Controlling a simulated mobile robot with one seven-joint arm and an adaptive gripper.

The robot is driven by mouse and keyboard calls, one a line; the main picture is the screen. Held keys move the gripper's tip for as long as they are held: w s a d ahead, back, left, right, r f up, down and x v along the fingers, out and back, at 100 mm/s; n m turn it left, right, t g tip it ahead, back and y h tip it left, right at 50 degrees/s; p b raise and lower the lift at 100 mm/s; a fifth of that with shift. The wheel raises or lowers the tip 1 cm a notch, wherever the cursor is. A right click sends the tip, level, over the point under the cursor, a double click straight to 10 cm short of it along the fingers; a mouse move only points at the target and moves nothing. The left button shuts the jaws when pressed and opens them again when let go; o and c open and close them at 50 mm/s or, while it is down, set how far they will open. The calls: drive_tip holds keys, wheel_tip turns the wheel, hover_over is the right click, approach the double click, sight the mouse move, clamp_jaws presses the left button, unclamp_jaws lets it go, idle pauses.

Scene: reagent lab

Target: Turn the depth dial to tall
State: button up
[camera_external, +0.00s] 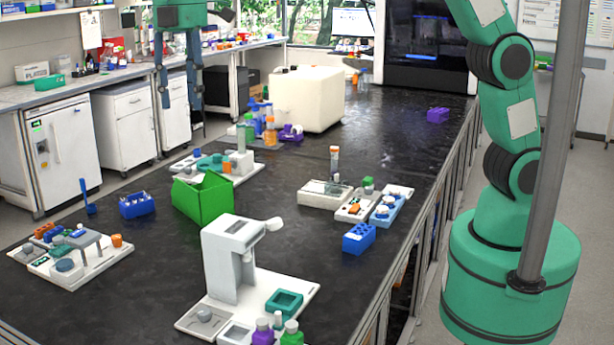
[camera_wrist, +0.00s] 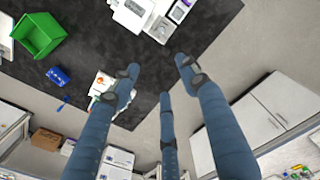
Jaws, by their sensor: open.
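I cannot make out which part is the depth dial or read any marking for tall. A white upright device (camera_external: 228,262) stands on a base plate at the front of the dark bench, with a grey round knob (camera_external: 204,315) on the plate. My gripper (camera_external: 179,98) hangs high at the upper left, apart from everything. Its three blue fingers are spread and empty in the wrist view (camera_wrist: 159,82).
A green open box (camera_external: 203,200) and a blue rack (camera_external: 137,206) stand near the left edge. A blue rack (camera_external: 358,238) and small stations are at the right. Bottles (camera_external: 263,335) crowd the front. A white box (camera_external: 307,98) stands farther back. Dark bench between stations is clear.

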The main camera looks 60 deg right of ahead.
hover_over(204, 311)
wheel_tip(204, 311, down, 35)
drive_tip(key=shift+f, duration=0.2)
drive_tip(key=shift+f, duration=0.15)
wheel_tip(204, 311, down, 13)
drive_tip(key=shift+f+b, duration=0.2)
drive_tip(key=shift+b, duration=0.9)
drive_tip(key=shift+c, duration=0.3)
clamp_jaws()
